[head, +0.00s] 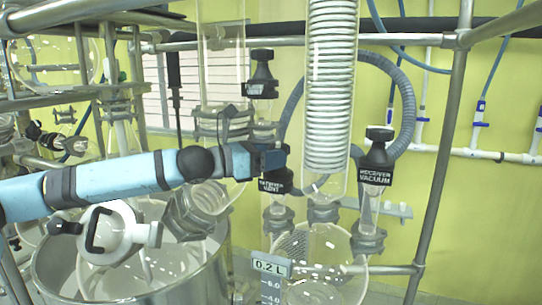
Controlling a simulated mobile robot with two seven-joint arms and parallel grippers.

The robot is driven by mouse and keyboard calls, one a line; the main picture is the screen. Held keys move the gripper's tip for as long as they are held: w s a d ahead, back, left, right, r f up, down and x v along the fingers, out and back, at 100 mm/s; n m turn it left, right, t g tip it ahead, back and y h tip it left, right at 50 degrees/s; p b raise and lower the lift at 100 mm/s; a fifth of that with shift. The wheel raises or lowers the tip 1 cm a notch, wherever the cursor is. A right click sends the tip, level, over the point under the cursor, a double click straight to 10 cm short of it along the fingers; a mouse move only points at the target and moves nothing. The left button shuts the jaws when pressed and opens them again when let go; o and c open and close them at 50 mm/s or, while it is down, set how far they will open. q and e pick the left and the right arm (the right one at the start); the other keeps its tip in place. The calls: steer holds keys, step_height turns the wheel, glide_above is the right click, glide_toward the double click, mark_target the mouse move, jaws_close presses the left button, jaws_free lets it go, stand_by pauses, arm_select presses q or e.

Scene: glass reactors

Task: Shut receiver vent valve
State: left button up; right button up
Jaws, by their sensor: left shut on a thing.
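The receiver vent valve, with its black label plate (275,183) reading "VENT" on its second line, stands above the receiver flask, left of the coil condenser. My left arm comes in from the left, and its gripper (274,157) is shut on the valve's top, just above the label. The gripper hides the valve's handle, so its turn position cannot be told. The receiver flask (322,262) below is clear glass, with a "0.2 L" display (270,268) in front of its left side. My right gripper is not in view.
The receiver vacuum valve (376,165) with a black handle stands to the right. The glass coil condenser (331,85) rises between the valves. Another black-handled valve (262,75) is above my gripper. A steel vessel (170,285) is lower left, and a metal post (440,150) stands right.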

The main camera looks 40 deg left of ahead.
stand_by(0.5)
arm_select(q)
steer(key=o, duration=0.9)
steer(key=shift+s+a, duration=0.1)
steer(key=b+v, duration=0.1)
steer(key=v, duration=1.2)
steer(key=shift+s+a, duration=0.15)
steer(key=shift+s, duration=0.1)
steer(key=shift+c, duration=0.6)
